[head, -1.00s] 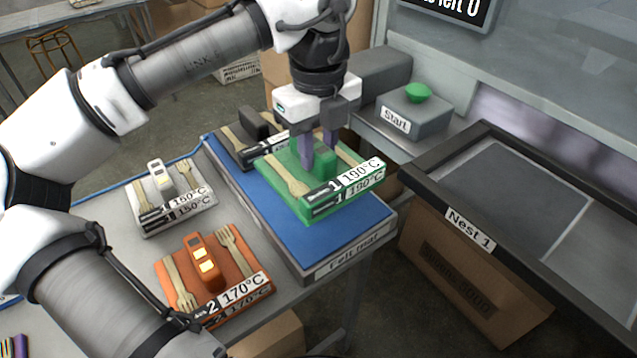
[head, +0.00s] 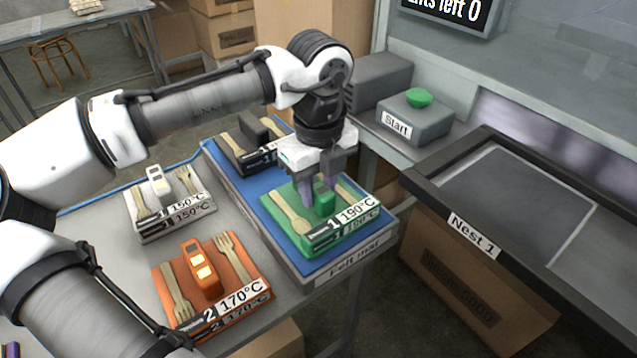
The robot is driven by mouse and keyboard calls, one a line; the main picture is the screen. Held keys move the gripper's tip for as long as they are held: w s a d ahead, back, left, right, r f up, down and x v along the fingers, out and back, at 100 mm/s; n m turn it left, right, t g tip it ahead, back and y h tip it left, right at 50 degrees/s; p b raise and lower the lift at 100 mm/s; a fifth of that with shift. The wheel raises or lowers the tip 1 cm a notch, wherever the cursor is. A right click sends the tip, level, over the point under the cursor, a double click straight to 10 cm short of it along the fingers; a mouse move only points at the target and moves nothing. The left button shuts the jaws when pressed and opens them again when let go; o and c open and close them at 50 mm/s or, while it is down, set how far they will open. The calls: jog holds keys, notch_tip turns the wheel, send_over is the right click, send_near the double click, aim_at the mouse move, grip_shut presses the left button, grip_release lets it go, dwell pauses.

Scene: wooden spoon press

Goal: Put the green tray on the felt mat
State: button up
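The green tray (head: 285,229) bears wooden cutlery and a label reading 190 °C. It appears to rest flat on the blue felt mat (head: 251,209), near the mat's front end by the "Felt mat" label. My gripper (head: 316,194) points down over the tray, its fingers at the green handle block (head: 323,199) in the tray's middle. The fingers appear closed around that block, though the far finger is partly hidden.
A dark tray (head: 238,160) sits on the mat's far end, just behind the green one. A white 150 °C tray (head: 188,222) and an orange 170 °C tray (head: 245,272) stand left of the mat. The Nest 1 frame (head: 513,258) and Start box (head: 415,122) are at right.

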aim_at(319, 186)
jog(key=o, duration=0.3)
jog(key=shift+o, duration=0.2)
notch_tip(319, 186, up, 12)
jog(key=p, duration=0.2)
jog(key=shift+r, duration=0.2)
